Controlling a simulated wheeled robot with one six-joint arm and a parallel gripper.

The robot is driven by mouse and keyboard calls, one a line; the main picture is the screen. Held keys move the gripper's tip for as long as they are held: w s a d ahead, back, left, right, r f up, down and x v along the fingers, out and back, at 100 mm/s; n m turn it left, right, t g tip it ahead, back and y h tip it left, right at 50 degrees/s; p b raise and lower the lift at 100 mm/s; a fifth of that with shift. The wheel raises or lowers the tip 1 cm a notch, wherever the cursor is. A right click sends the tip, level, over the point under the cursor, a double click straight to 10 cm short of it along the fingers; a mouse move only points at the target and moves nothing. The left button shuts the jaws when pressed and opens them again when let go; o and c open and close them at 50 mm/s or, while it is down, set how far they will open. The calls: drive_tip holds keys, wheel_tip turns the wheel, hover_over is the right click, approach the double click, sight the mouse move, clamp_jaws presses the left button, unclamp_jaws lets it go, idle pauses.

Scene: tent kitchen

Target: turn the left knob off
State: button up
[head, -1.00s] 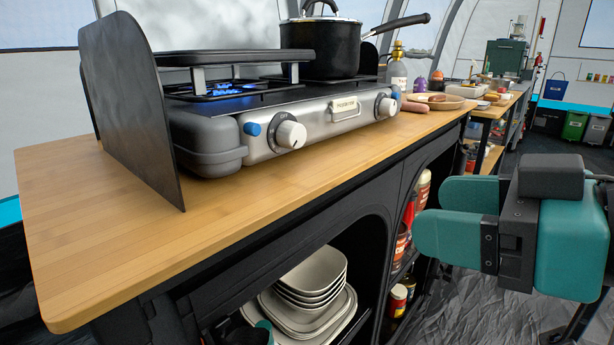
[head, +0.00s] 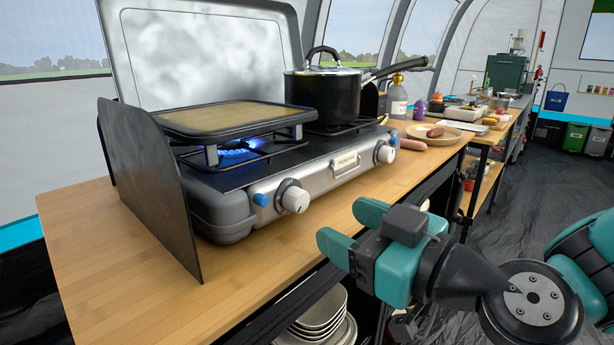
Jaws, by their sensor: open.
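The left knob (head: 292,197) is a white dial on the front panel of the silver camp stove (head: 325,182), with a blue button (head: 261,199) to its left. A blue flame (head: 236,152) burns under the griddle (head: 235,119) on the left burner. The right knob (head: 384,153) is a similar white dial further along the panel. My gripper (head: 343,231) has teal fingers, open and empty. It hangs in front of the counter's front edge, to the right of and lower than the left knob, apart from it.
A lidded black pot (head: 322,92) stands on the right burner, its handle reaching right. A dark windscreen (head: 147,190) stands at the stove's left end. The wooden counter (head: 110,260) is bare in front of the stove. A plate with food (head: 434,134) lies beyond.

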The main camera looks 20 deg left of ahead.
sight(302, 205)
drive_tip(key=p+x, duration=0.1)
drive_tip(key=x, duration=0.1)
drive_tip(key=p+x, duration=0.1)
drive_tip(key=p, duration=0.1)
drive_tip(key=p+x, duration=0.1)
drive_tip(key=x, duration=0.1)
drive_tip(key=shift+w+a+r+p, duration=0.15)
drive_tip(key=shift+a+r+p, duration=0.15)
drive_tip(key=shift+a+p, duration=0.1)
drive_tip(key=shift+w+a+f+p, duration=0.3)
drive_tip(key=shift+w+a+p, duration=0.1)
drive_tip(key=shift+a+p, duration=0.3)
drive_tip(key=shift+c, duration=0.2)
